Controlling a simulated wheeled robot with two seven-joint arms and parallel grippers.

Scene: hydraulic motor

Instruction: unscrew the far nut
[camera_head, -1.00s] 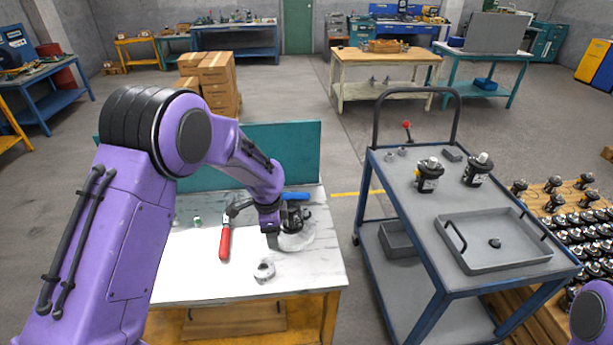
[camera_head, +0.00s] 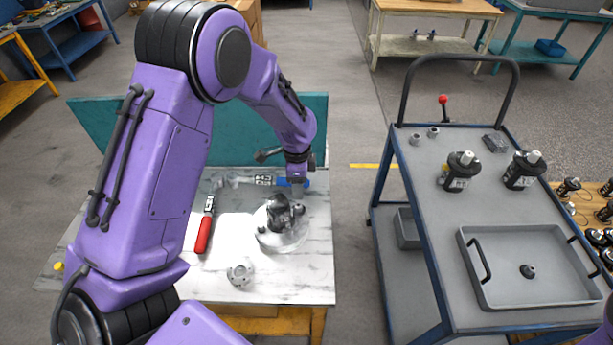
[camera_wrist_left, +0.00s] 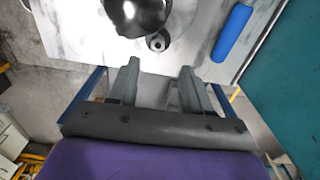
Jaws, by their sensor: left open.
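My left gripper (camera_head: 298,190) points down over the white-topped bench, just behind the dark hydraulic motor (camera_head: 282,212) on its round grey base (camera_head: 290,240). In the left wrist view my gripper (camera_wrist_left: 160,72) is open, with nothing between its fingers. A small round nut-like part with a dark centre (camera_wrist_left: 158,42) lies just beyond the fingertips, near the motor's shiny black body (camera_wrist_left: 140,14). I cannot tell whether the fingers are level with it. In the head view this part is not clearly visible. My right gripper is not in view.
A red-handled tool (camera_head: 203,235) and a grey flange (camera_head: 240,275) lie on the bench. A blue handle (camera_wrist_left: 232,32) is close to the right of the gripper. A teal panel (camera_head: 100,125) stands behind. The cart at right holds a grey tray (camera_head: 470,290) and two motors.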

